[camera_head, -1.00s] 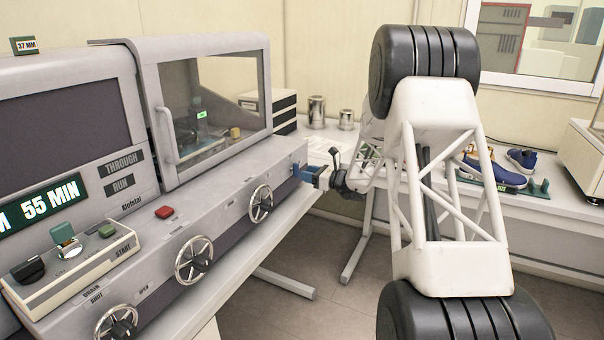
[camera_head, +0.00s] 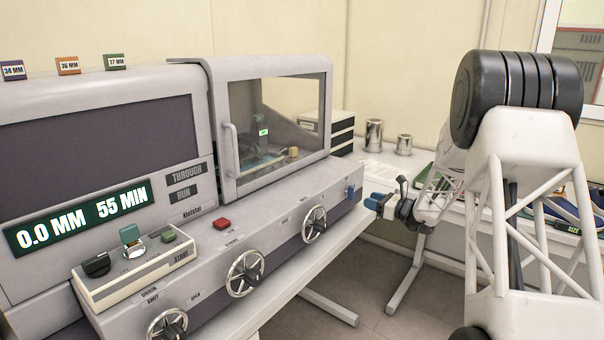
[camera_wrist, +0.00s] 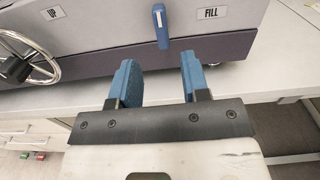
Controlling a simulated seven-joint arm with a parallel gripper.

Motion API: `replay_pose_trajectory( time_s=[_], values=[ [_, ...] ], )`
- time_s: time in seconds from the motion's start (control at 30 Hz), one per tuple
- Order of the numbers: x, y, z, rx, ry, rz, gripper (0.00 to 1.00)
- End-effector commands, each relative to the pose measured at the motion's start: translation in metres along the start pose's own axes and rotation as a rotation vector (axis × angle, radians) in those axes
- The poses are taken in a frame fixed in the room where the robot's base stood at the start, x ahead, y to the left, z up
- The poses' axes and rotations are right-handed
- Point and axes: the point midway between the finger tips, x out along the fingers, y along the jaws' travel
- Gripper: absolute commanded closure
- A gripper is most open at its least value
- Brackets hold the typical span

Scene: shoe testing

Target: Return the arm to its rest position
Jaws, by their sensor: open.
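My gripper (camera_head: 374,203) is at the end of my white arm, off the right end of the grey testing machine (camera_head: 290,215). In the wrist view my gripper (camera_wrist: 160,78) shows its two blue fingers apart with nothing between them. A blue lever (camera_wrist: 160,27) on the machine's face, left of the FILL label, is beyond the fingertips and apart from them. The lever also shows at the machine's right end in the head view (camera_head: 350,192).
The machine has handwheels (camera_head: 245,273) along its front, a red button (camera_head: 222,223) and a display (camera_head: 78,218) reading 0.0 MM 55 MIN. Metal cups (camera_head: 374,136) stand on the back table. Open floor (camera_head: 378,285) lies below my gripper.

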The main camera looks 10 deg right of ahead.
Motion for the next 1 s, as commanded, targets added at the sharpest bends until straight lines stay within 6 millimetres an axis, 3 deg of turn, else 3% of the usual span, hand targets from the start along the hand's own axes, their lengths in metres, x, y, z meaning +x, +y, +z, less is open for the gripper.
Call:
replay_pose_trajectory(
  time_s=[0.27, 0.63, 1.0],
  values=[
    [0.005, 0.035, 0.021, -0.072, 0.052, 0.07, 0.57],
    [0.005, 0.14, 0.067, -0.299, 0.205, 0.28, 0.57],
    [-0.018, 0.246, 0.1, -0.56, 0.349, 0.503, 0.57]
  ],
)
